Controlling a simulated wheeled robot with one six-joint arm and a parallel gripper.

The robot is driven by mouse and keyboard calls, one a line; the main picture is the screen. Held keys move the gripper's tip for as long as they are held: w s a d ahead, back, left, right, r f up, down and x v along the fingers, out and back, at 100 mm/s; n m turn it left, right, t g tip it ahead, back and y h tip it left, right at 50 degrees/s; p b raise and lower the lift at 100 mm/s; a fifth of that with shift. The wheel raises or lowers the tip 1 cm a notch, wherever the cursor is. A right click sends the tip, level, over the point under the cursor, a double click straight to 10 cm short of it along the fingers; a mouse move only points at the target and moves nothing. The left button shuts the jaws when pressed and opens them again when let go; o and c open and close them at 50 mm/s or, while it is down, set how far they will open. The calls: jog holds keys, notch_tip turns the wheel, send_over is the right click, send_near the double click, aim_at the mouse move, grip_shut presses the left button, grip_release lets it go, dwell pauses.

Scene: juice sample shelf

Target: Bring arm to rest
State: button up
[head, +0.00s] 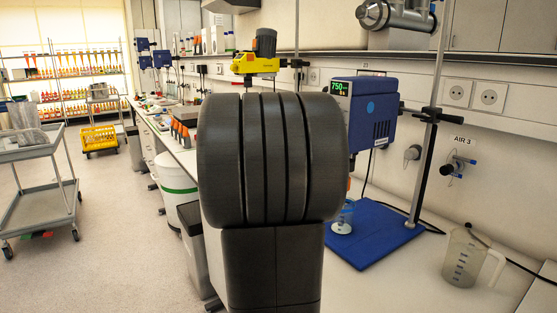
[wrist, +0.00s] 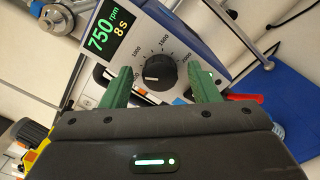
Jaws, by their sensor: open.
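My gripper (wrist: 163,88) shows in the wrist view with two green fingers apart and nothing between them. Beyond the fingers is the black dial (wrist: 160,72) of a blue stirrer (wrist: 205,30). Its display (wrist: 106,33) reads 750 rpm and 8 s. I cannot tell whether a finger touches the dial. In the head view my dark arm fills the middle and hides the gripper. The blue stirrer (head: 372,108) stands just right of the arm, its display also lit at 750.
A blue base plate (head: 375,235) with a metal stand lies under the stirrer. A beaker (head: 343,217) is partly hidden by my arm. A clear measuring jug (head: 464,257) stands at right on the bench. A trolley (head: 30,154) stands at left, with open floor beside it.

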jog(key=n+p, duration=0.3)
jog(key=p, duration=0.1)
jog(key=n+p, duration=0.3)
jog(key=p, duration=0.2)
jog(key=n+p, duration=0.2)
jog(key=p, duration=0.3)
jog(key=shift+w+r+n, duration=0.15)
jog(key=shift+r+n, duration=0.1)
jog(key=shift+n, duration=0.15)
jog(key=shift+f+p, duration=0.2)
jog(key=shift+p, duration=0.2)
